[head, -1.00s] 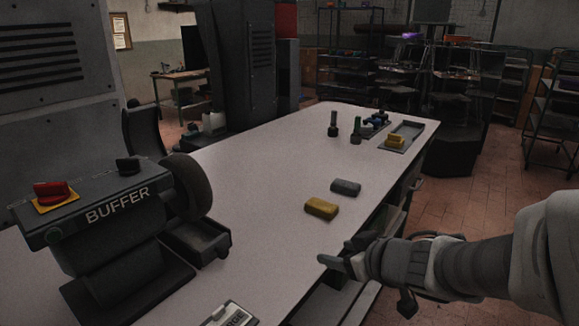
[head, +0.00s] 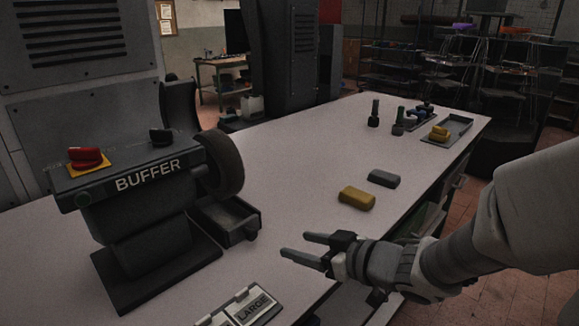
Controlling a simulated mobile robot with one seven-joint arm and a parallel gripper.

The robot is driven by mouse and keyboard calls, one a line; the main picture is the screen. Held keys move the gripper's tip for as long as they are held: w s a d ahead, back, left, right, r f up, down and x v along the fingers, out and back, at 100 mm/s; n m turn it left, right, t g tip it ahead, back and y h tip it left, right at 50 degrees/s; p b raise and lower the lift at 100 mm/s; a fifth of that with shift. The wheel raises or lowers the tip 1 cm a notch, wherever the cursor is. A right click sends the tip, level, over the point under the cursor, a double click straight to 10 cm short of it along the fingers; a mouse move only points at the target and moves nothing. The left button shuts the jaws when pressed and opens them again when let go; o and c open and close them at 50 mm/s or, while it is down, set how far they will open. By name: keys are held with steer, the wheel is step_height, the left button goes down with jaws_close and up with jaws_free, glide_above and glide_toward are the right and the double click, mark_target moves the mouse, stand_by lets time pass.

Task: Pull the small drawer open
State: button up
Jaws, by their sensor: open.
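A small dark drawer-like box (head: 226,220) sticks out at the foot of the buffer (head: 150,205), below its wheel. A round knob (head: 252,230) is on its front, and its open top shows some of its inside. I cannot tell how far it is pulled out. My gripper (head: 298,247) is open and empty above the bench top, to the right of the knob and apart from it. Its fingers point left toward the box.
A yellow block (head: 357,198) and a grey block (head: 384,178) lie on the bench behind my gripper. A "LARGE" label plate (head: 252,308) lies in front. Bottles (head: 374,114) and a tray (head: 460,124) stand at the far end. The bench between gripper and box is clear.

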mark_target(254, 234)
steer(key=x, duration=1.6)
steer(key=shift+s+f, duration=0.1)
steer(key=shift+f, duration=0.1)
jaws_close()
stand_by(1.0)
